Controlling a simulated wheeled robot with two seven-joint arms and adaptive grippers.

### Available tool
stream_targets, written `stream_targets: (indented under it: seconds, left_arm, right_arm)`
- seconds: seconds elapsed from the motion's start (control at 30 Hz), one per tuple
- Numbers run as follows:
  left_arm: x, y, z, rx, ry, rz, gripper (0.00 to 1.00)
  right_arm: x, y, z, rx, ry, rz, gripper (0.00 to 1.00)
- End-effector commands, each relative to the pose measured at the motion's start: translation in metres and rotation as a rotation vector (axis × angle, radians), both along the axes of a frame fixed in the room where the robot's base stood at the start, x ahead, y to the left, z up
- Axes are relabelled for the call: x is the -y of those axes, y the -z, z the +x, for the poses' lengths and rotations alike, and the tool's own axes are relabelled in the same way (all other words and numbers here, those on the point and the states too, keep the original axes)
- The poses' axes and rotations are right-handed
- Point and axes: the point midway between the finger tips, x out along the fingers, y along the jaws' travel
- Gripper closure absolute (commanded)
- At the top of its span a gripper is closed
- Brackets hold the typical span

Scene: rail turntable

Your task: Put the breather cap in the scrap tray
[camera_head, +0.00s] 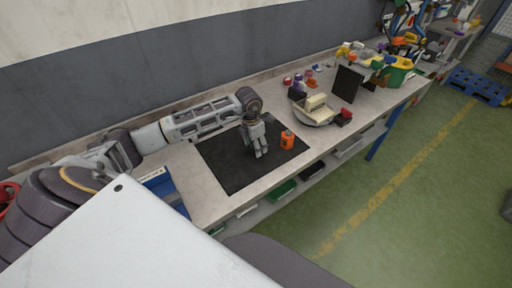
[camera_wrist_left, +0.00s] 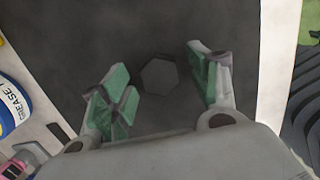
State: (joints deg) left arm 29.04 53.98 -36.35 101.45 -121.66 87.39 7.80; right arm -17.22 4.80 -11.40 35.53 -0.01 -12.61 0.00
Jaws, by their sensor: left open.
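A dark grey hexagonal piece (camera_wrist_left: 160,75), which looks like the breather cap, lies on the black mat (camera_head: 220,165) on the workbench. In the wrist view it sits between my left gripper's green-padded fingers, apart from both. My left gripper (camera_head: 260,151) is open, pointing down over the mat, and hides the piece in the head view. I cannot tell how high the fingertips are above it. I cannot identify the scrap tray with certainty. My right gripper is not in view.
An orange block (camera_head: 287,140) stands close to the right of my left gripper. A blue container (camera_head: 163,188) is at the bench's near left end. A round turntable (camera_head: 314,112) with cream parts and a dark upright panel (camera_head: 347,84) stand farther along. The mat's left part is clear.

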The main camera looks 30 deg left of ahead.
Motion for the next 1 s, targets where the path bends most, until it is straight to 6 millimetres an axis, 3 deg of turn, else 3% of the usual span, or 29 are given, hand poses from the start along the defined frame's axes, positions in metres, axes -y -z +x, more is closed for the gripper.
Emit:
stream_targets:
  seconds: [0.57,0.9,1.0]
  left_arm:
    - [0.0005,0.0074,0.0004,0.000,0.001,0.000,0.39]
    - [0.0004,0.0073,0.0005,0.000,0.001,0.000,0.82]
    - [0.0004,0.0072,0.0005,0.000,0.001,0.000,0.88]
  right_arm:
    - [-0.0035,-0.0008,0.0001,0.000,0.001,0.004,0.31]
    - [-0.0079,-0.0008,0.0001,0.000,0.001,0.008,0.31]
    - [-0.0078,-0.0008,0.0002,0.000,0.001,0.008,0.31]
